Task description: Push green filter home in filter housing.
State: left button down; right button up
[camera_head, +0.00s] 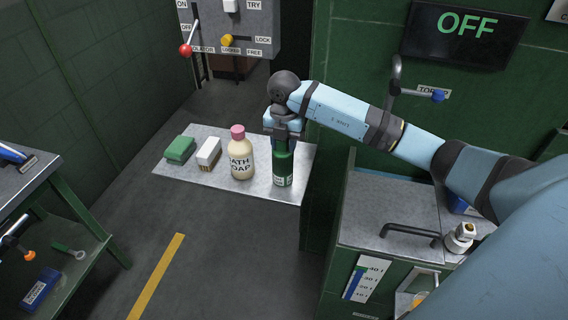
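My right gripper (284,138) points down over the top of a green bottle-like cylinder (283,168) with a pale label. The cylinder stands upright at the right of a grey metal shelf (222,184). The fingers are at its top and hide it, so I cannot tell whether they grip it. A green block (180,150) lies at the shelf's left end, apart from the gripper. I cannot tell whether either green thing is the filter. No filter housing can be made out. My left gripper is not in view.
A white block (208,152) and a cream soap bottle (240,157) with a pink cap stand on the shelf. A lever panel (232,24) is behind. A green cabinet (385,240) with a black handle is at right, and a workbench (62,180) at left. The floor between is clear.

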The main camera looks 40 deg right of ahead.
grip_shut()
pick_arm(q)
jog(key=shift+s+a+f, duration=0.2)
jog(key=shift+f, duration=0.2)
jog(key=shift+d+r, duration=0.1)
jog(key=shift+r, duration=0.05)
pick_arm(e)
jog(key=shift+r, duration=0.1)
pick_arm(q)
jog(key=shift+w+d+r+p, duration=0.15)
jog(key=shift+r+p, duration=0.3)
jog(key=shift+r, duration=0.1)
pick_arm(e)
jog(key=shift+r, duration=0.4)
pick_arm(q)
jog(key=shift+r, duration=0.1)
pick_arm(e)
jog(key=shift+r, duration=0.15)
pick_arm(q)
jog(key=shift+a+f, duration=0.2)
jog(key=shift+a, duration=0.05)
